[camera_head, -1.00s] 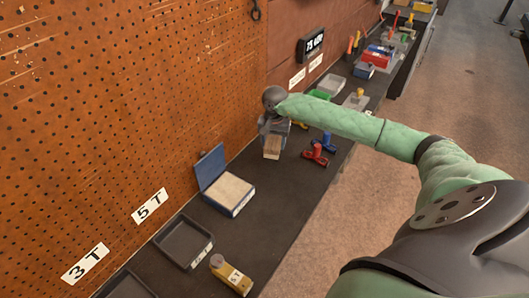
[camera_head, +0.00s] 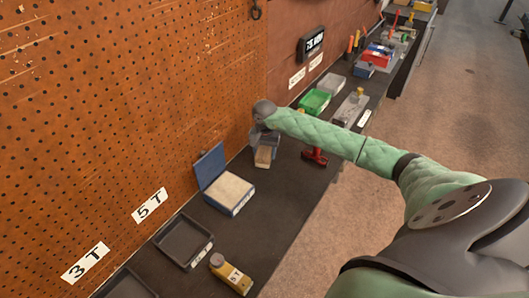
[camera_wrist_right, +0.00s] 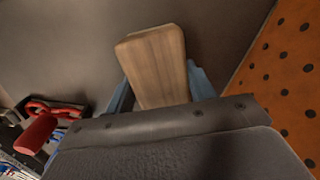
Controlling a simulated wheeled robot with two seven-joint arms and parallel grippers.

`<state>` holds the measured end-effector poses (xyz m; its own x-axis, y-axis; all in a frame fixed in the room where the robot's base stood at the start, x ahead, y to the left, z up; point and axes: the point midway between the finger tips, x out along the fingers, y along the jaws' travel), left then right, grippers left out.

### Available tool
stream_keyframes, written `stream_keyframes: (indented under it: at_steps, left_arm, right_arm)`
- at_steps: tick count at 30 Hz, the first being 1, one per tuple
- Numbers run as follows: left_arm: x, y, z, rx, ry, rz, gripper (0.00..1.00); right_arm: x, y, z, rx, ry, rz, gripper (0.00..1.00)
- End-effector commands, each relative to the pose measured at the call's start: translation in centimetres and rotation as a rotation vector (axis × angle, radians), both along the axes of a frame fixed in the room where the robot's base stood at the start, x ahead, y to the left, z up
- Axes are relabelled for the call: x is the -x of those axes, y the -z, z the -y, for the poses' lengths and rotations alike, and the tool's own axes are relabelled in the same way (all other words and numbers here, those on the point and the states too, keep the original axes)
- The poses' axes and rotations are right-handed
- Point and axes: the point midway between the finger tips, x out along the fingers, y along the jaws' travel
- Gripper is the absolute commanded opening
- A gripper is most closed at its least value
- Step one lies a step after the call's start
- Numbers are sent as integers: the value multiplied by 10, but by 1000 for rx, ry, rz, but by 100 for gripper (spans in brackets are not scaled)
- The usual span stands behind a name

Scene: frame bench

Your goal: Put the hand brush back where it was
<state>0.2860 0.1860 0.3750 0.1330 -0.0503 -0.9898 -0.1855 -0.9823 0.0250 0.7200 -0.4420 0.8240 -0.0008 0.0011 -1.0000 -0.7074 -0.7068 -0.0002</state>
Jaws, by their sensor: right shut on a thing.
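The hand brush shows as a pale wooden block (camera_head: 263,156) under my right gripper (camera_head: 266,143) in the head view, over the dark bench close to the pegboard. In the right wrist view the block (camera_wrist_right: 155,60) sticks out between the two blue fingers of my right gripper (camera_wrist_right: 160,88), which is shut on it. Any bristles are hidden. I cannot tell whether the brush touches the bench. My left gripper is not in view.
An open blue box (camera_head: 229,210) and a dark tray (camera_head: 183,242) stand nearer on the bench, with a yellow 5T piece (camera_head: 231,275). A red clamp-like thing (camera_head: 316,157) lies right of the gripper. Green (camera_head: 314,102) and grey bins stand beyond. The pegboard (camera_head: 130,110) bounds the left.

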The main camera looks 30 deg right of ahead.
Motion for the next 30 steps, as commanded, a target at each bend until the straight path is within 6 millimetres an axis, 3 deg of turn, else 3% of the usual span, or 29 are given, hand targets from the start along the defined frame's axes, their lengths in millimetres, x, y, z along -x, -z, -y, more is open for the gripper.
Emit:
stream_keyframes:
  at_steps: [8,9,12,25,30]
  left_arm:
    - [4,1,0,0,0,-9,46]
    - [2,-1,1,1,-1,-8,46]
    - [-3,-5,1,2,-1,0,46]
    - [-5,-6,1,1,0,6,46]
    - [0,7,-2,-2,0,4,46]
  right_arm:
    - [0,2,0,0,0,0,30]
    - [0,2,0,0,0,0,56]
    - [0,2,0,0,0,0,76]
    - [0,-2,0,-1,0,-1,76]
    - [-1,-30,1,3,0,3,76]
